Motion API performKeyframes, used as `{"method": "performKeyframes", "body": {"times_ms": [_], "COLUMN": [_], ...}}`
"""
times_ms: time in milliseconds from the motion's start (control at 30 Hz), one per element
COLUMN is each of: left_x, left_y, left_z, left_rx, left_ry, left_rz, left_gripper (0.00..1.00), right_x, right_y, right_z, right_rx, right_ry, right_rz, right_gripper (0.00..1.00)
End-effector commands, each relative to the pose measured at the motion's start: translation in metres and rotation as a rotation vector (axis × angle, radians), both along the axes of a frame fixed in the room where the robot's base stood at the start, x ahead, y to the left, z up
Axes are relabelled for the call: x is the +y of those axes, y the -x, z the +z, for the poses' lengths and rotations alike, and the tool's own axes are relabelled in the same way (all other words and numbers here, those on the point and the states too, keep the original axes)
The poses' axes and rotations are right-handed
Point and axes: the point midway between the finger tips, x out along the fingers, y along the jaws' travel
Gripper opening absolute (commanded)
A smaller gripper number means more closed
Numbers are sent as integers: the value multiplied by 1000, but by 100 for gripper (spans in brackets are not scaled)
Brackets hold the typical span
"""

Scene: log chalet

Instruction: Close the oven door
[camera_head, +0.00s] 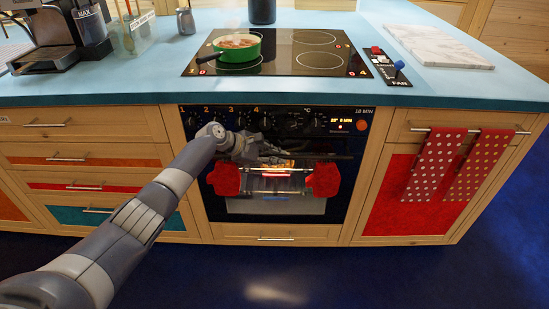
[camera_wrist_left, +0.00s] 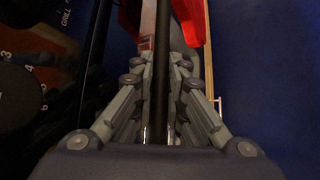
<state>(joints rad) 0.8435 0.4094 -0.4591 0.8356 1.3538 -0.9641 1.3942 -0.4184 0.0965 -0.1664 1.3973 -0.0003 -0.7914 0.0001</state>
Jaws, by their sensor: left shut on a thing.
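The oven has a black front below the hob, with a knob panel (camera_head: 290,122) along its top. Its dark oven door (camera_head: 270,208) looks upright or nearly so; I cannot tell whether a gap is left at the top. My left gripper (camera_head: 274,156) is at the door's upper edge, just below the knobs. In the left wrist view, the fingers of my left gripper (camera_wrist_left: 163,62) are shut around a long dark bar (camera_wrist_left: 161,95), which looks like the door handle. The fingers hide part of it. My right gripper is not in view.
Two red padded pieces (camera_head: 225,179) (camera_head: 322,180) and silver bars are at the oven front. A green pan (camera_head: 237,56) stands on the hob (camera_head: 305,68). Dotted towels (camera_head: 436,165) hang on the right cupboard. The blue floor (camera_head: 300,270) in front is clear.

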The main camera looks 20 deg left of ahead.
Motion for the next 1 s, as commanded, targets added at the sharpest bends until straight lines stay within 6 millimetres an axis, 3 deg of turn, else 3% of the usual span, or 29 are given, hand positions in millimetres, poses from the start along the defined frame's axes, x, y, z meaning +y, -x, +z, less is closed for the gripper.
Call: {"method": "performKeyframes", "body": {"times_ms": [267,300,367,767,1000], "left_x": [4,4,4,5,21], "left_y": [-6,-6,-6,-2,13], "left_z": [7,8,8,6,21], "left_rx": [-19,-19,-20,-12,-13], "left_ry": [1,1,2,0,-1], "left_rz": [15,16,15,11,10], "left_gripper": [0,20,33,33,33], "right_x": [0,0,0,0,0], "right_y": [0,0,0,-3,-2], "right_z": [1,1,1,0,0], "right_rx": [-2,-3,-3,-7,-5], "right_ry": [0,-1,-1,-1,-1], "right_rz": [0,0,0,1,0], "right_gripper": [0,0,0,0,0]}}
